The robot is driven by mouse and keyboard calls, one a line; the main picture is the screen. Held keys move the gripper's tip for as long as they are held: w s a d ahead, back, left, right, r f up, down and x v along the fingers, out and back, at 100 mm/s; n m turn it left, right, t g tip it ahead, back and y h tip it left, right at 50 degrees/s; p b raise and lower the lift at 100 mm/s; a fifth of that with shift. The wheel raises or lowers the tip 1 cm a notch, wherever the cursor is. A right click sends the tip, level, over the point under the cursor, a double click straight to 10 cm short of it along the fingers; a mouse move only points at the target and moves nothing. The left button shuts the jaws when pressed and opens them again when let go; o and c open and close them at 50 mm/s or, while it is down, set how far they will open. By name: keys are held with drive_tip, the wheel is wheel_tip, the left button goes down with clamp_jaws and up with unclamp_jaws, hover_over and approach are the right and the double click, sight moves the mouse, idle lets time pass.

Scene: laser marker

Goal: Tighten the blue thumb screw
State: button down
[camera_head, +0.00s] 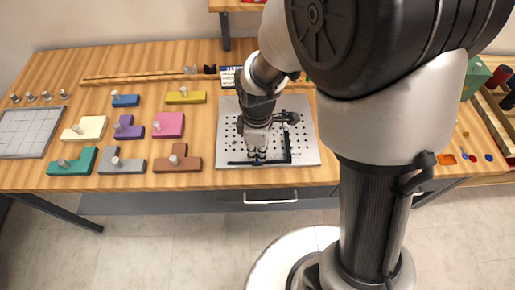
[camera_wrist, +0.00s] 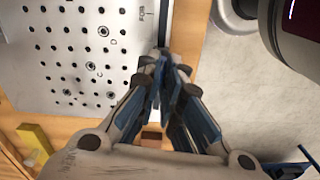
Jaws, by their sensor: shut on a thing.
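My gripper (camera_head: 258,155) points down at the front edge of the light perforated plate (camera_head: 229,126), by the black L-shaped bar (camera_head: 289,147). In the wrist view its fingers (camera_wrist: 165,64) are close together at the edge of the perforated plate (camera_wrist: 60,45), beside a dark bar. The blue thumb screw cannot be made out apart from the fingers, which have blue parts too. It appears to be between the fingertips and hidden by them.
Several coloured blocks with pegs, such as a brown one (camera_head: 178,163) and a pink one (camera_head: 168,125), lie left of the plate. A grey gridded tray (camera_head: 27,130) is at far left. A green box (camera_head: 475,77) stands at right. A drawer (camera_head: 270,195) is below.

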drive_tip(key=m+p, duration=0.1)
drive_tip(key=m, duration=0.5)
drive_tip(key=shift+p, duration=0.4)
drive_tip(key=m+p, duration=0.1)
drive_tip(key=m, duration=0.4)
drive_tip(key=shift+m, duration=0.4)
drive_tip(key=m+p, duration=0.1)
drive_tip(key=m, duration=0.4)
drive_tip(key=m+p, duration=0.1)
drive_tip(key=m, duration=0.4)
drive_tip(key=shift+m, duration=0.3)
drive_tip(key=c, duration=1.8)
unclamp_jaws()
drive_tip(key=shift+o, duration=0.2)
